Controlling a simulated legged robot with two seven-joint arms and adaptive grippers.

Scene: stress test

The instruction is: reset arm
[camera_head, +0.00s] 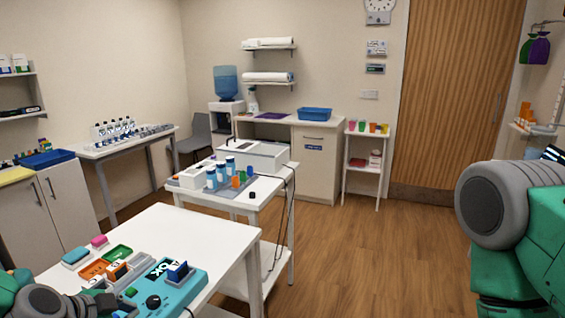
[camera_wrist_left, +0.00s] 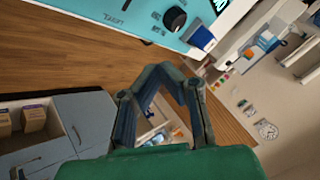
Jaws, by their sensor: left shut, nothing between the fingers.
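My left gripper (camera_head: 104,303) is at the lower left of the head view, low beside the teal device (camera_head: 182,291) on the near white table (camera_head: 190,228). In the left wrist view its fingers (camera_wrist_left: 166,70) meet at the tips, shut with nothing between them. The teal device's panel (camera_wrist_left: 110,18) and black knob (camera_wrist_left: 175,19) show at the top of that view, apart from the fingers. My right arm shows as a large grey and green part at the right edge of the head view. My right gripper is out of view.
The near table also holds a green tray (camera_head: 118,253), an orange tray (camera_head: 93,269) and a pink block (camera_head: 99,241). Behind it, a white cart (camera_head: 262,198) carries blue-white bottles (camera_head: 211,179). Wooden floor (camera_head: 380,250) is clear to the right.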

